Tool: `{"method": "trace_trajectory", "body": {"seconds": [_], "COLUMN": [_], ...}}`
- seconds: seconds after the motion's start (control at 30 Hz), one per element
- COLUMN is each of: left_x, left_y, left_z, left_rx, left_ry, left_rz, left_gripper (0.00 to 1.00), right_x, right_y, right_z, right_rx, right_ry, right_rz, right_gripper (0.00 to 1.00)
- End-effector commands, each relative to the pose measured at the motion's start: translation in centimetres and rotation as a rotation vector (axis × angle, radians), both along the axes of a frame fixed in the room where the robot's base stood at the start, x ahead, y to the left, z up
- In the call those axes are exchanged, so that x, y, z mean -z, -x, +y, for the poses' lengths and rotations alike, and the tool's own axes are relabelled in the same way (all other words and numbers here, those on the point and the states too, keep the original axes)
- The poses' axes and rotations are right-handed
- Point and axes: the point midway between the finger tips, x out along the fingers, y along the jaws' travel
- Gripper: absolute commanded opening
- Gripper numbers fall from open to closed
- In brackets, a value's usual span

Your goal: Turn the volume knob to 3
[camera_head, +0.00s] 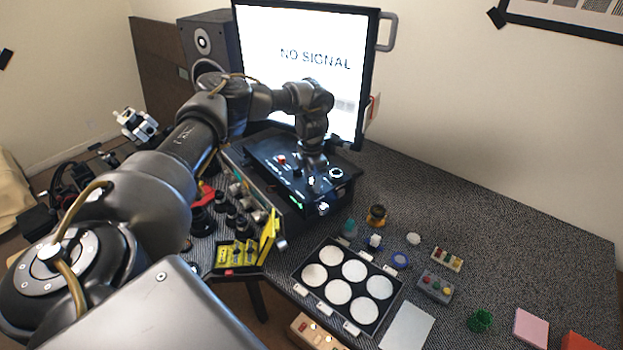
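A black control box (262,160) with small knobs, lights and white markings on its top stands on the table below the monitor. My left gripper (312,180) points down at the right part of its top panel, at or just above a knob. The fingertips are small and dark here, so I cannot tell whether they are open or shut, or touching the knob. A light-ringed round knob (336,173) shows to the right of the gripper. Which knob is the volume knob, and its setting, cannot be read. My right gripper is not in view.
A monitor (310,60) reading "NO SIGNAL" stands behind the box, with a speaker (205,42) to its left. A tray (317,298) with several white discs, a grey button box (435,287) and small parts lie in front. The table's right side (530,240) is largely clear.

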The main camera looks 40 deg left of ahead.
Motion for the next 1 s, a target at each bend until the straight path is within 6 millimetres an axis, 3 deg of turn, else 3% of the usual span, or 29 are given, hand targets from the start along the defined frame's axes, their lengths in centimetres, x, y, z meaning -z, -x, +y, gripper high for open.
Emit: {"method": "trace_trajectory", "body": {"seconds": [0.37,0.63,0.8,1.0], "left_x": [-0.4,-5.1,-8.6,-10.5], "left_y": [0.0,0.0,0.0,0.1], "left_z": [-0.1,-0.1,0.0,0.0], "left_rx": [0.002,0.001,0.003,0.001], "left_ry": [0.000,0.001,-0.001,0.000], "left_rz": [0.001,-0.003,-0.002,0.001], "left_gripper": [0.56,0.56,0.56,0.56], "right_x": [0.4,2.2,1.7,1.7], "right_y": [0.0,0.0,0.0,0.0], "right_z": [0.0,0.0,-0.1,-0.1], "right_rx": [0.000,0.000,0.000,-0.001], "right_ry": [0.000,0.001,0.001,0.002], "right_rz": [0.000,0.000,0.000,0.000], "right_gripper": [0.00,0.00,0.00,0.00]}}
